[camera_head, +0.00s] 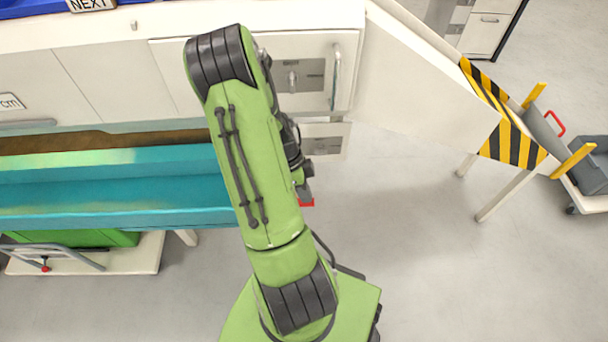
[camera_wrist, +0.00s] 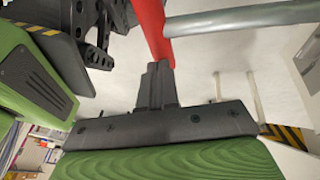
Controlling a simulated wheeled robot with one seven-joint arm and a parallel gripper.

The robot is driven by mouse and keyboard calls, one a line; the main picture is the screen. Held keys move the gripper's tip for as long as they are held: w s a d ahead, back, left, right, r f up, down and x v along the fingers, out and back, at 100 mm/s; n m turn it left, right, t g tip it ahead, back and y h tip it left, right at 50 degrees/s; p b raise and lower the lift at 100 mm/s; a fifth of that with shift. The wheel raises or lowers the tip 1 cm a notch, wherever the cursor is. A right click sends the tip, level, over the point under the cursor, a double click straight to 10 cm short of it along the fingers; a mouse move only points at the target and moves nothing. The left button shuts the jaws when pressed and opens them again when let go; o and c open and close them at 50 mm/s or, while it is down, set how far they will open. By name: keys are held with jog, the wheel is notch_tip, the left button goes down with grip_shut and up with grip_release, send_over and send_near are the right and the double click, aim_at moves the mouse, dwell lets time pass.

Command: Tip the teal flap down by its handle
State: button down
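The teal flap (camera_head: 110,185) is a long panel across the left of the head view, and its right end passes behind my arm. A red grip (camera_wrist: 152,28) joined to a grey metal rod (camera_wrist: 240,17) looks like its handle. A small piece of the red grip also shows in the head view (camera_head: 307,203), beside my arm. My gripper (camera_wrist: 158,68) has its dark fingers close together, with the tips at the lower end of the red grip. I see no red between the fingers, and cannot tell whether they touch it. My arm hides where the rod meets the flap.
White cabinets with a door handle (camera_head: 336,77) stand behind my arm. A white panel with a yellow-black striped edge (camera_head: 512,145) is at the right. A green bin (camera_head: 85,238) sits on a low cart at the lower left.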

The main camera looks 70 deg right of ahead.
notch_tip(320, 180, down, 15)
jog(key=b, duration=1)
jog(key=shift+w+d+r, duration=0.15)
jog(key=shift+d+r, duration=0.05)
jog(key=shift+d, duration=0.05)
